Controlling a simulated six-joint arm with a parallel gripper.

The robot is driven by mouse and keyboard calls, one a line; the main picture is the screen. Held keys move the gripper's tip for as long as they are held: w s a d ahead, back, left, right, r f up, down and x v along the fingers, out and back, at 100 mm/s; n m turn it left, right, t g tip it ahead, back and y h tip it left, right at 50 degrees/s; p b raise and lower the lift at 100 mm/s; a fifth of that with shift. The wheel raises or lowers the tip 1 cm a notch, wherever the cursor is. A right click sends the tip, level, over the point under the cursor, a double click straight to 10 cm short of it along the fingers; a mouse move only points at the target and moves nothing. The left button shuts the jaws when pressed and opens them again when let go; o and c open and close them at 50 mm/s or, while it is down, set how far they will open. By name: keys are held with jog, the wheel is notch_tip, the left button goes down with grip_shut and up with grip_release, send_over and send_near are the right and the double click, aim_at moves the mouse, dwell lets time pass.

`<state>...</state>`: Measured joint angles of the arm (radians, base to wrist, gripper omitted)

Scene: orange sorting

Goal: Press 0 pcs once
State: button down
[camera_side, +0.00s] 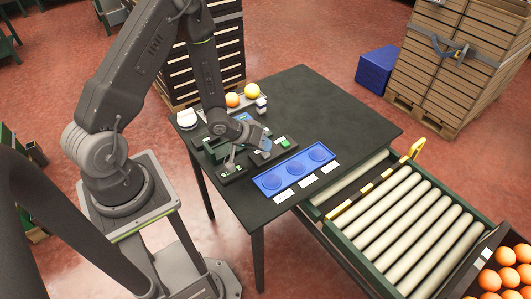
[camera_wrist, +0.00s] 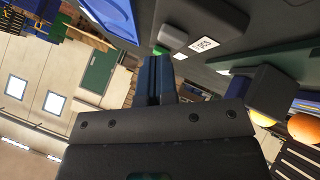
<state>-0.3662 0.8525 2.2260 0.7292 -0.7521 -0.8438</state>
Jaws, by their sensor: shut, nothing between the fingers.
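My gripper (camera_side: 266,146) is shut and empty, tilted down low over the dark button panel (camera_side: 270,155) on the table. In the wrist view its blue-grey fingers (camera_wrist: 157,60) lie side by side with their tips close to a grey button (camera_wrist: 173,38) and a green button (camera_wrist: 158,50). A small white label (camera_wrist: 203,44) that seems to read "pcs" sits beside the grey button. The side view shows the green button (camera_side: 284,142) just right of the fingertips. The gripper hides part of the panel, and I cannot tell whether it touches a button.
A blue tray (camera_side: 256,184) with three round recesses lies in front of the panel.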

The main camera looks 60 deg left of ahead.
jog(key=shift+f, duration=0.5)
dwell(0.4)
dwell(0.3)
jog(key=shift+r, duration=0.95)
jog(key=shift+r, duration=2.5)
